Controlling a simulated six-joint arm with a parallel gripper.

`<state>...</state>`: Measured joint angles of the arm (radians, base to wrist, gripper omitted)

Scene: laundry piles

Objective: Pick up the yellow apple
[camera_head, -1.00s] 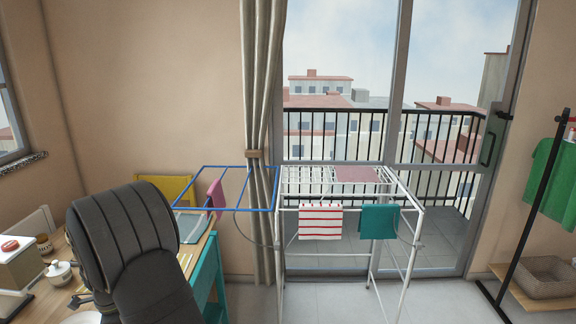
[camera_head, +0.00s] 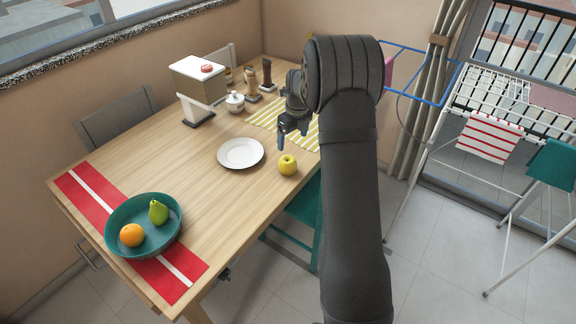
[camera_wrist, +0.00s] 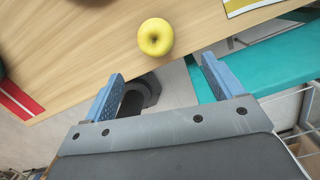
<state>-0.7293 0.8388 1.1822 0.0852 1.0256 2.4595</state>
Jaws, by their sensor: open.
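The yellow apple (camera_head: 288,165) sits on the wooden table (camera_head: 190,170) near its right edge, beside a white plate. It also shows in the wrist view (camera_wrist: 155,37), near the table edge, ahead of the fingers and between their lines. My gripper (camera_head: 292,132) hangs above the table, a little behind the apple in the head view. In the wrist view its two blue fingers (camera_wrist: 160,85) are spread wide with nothing between them. The apple is apart from both fingers. My arm covers part of the table's right side in the head view.
The white plate (camera_head: 241,153) lies left of the apple. A teal bowl (camera_head: 118,243) with an orange and a pear stands on a red runner. A teal chair (camera_head: 300,215) is beside the table, near the apple. Jars and a box (camera_head: 196,84) stand at the back.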

